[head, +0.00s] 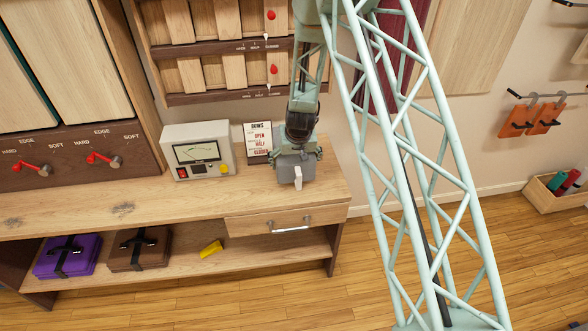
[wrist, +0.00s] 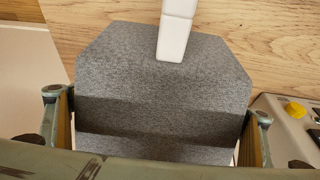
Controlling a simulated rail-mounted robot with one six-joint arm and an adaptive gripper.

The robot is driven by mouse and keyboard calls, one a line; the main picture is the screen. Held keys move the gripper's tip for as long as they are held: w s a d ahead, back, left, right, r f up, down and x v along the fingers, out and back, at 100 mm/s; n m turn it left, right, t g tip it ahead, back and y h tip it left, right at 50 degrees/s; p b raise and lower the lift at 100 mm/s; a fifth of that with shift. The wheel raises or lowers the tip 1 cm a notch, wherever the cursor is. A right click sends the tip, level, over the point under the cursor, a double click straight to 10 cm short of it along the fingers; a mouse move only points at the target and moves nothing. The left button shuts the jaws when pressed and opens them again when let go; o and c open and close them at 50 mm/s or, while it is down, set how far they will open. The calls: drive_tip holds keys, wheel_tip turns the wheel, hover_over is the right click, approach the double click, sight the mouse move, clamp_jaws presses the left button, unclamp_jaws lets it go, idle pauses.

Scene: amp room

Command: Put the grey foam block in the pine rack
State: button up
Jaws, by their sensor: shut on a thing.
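My gripper (head: 297,153) is above the right end of the wooden bench top. It is shut on the grey foam block (head: 287,169), which hangs below it in the head view. In the wrist view the grey block (wrist: 160,75) fills the middle, with a finger at each side of it. The block has stepped, ridged faces and cut corners. A white tab (wrist: 175,35) overlaps its far edge and also shows in the head view (head: 298,177). I cannot tell which wooden thing is the pine rack.
A meter box (head: 198,150) and a small sign (head: 257,143) stand left of the block. A drawer with a metal handle (head: 290,229) is below. Purple (head: 67,257) and brown (head: 140,249) strapped bundles and a yellow piece (head: 211,249) lie underneath. A wooden crate (head: 550,198) stands at right.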

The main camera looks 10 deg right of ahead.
sight(296, 155)
drive_tip(key=shift+w+d+f+b, duration=0.1)
drive_tip(key=shift+f+b, duration=0.25)
drive_tip(key=shift+f, duration=1.45)
drive_tip(key=shift+f, duration=0.15)
drive_tip(key=o, duration=0.9)
drive_tip(key=shift+o, duration=0.2)
drive_tip(key=shift+v, duration=0.9)
drive_tip(key=shift+p+v, duration=0.85)
drive_tip(key=shift+v, duration=4.4)
